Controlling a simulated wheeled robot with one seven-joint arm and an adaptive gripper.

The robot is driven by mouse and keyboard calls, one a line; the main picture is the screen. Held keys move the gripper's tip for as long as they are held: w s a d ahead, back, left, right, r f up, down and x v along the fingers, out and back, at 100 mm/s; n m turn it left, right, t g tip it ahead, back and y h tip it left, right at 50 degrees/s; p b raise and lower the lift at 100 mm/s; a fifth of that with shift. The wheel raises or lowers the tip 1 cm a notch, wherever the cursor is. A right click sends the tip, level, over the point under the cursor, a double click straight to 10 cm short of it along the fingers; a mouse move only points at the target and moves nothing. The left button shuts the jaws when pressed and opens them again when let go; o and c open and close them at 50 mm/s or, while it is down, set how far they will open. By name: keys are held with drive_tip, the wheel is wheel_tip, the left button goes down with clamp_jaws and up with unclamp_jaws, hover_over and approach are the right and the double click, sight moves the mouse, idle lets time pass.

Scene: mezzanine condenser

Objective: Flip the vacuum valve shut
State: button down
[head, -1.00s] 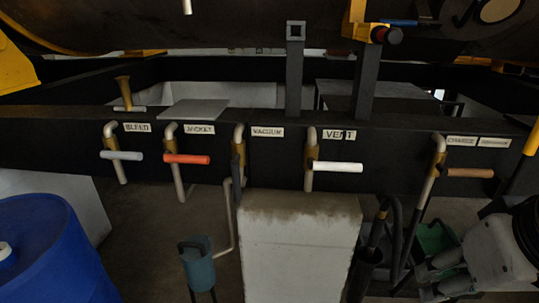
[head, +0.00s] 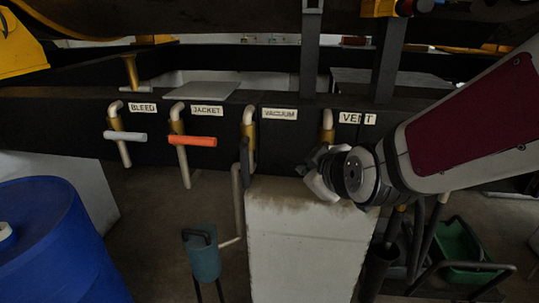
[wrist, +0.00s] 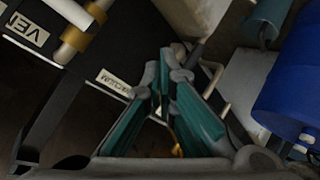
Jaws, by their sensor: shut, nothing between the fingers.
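The vacuum valve (head: 249,128) is the brass fitting on the dark beam, left of the "VACUUM" label (head: 280,114) in the head view. Its dark handle (head: 244,162) hangs straight down along the pipe, unlike the crosswise handles to its left. My gripper (head: 316,172) is to the right of this handle, apart from it in the picture, in front of the vent pipe. In the wrist view my gripper (wrist: 172,62) has its green-sided fingers together and empty. The same label (wrist: 115,82) shows left of the fingers. They hide much of the vacuum valve there.
The bleed valve handle (head: 125,136) and red jacket handle (head: 193,140) are left along the beam. The vent valve (head: 327,125) is partly behind my gripper. A pale block (head: 300,240) stands below; a blue drum (head: 50,240) is at lower left.

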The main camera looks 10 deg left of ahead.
sight(246, 163)
drive_tip(key=w+a+f+n+t+y+b, duration=0.1)
drive_tip(key=a+f+n+t+y+b, duration=0.1)
drive_tip(key=a+f+n, duration=0.3)
drive_tip(key=w+a+f+n+t+y+b, duration=0.1)
drive_tip(key=a+f+n, duration=0.5)
drive_tip(key=a, duration=0.8)
drive_tip(key=shift+w+n+t+y+b, duration=0.25)
drive_tip(key=shift+n+t+y+b, duration=0.4)
drive_tip(key=shift+t+y, duration=0.35)
drive_tip(key=shift+w+a, duration=0.1)
drive_tip(key=shift+a, duration=0.05)
drive_tip(key=w+a, duration=0.1)
drive_tip(key=w, duration=0.8)
drive_tip(key=shift+w, duration=0.1)
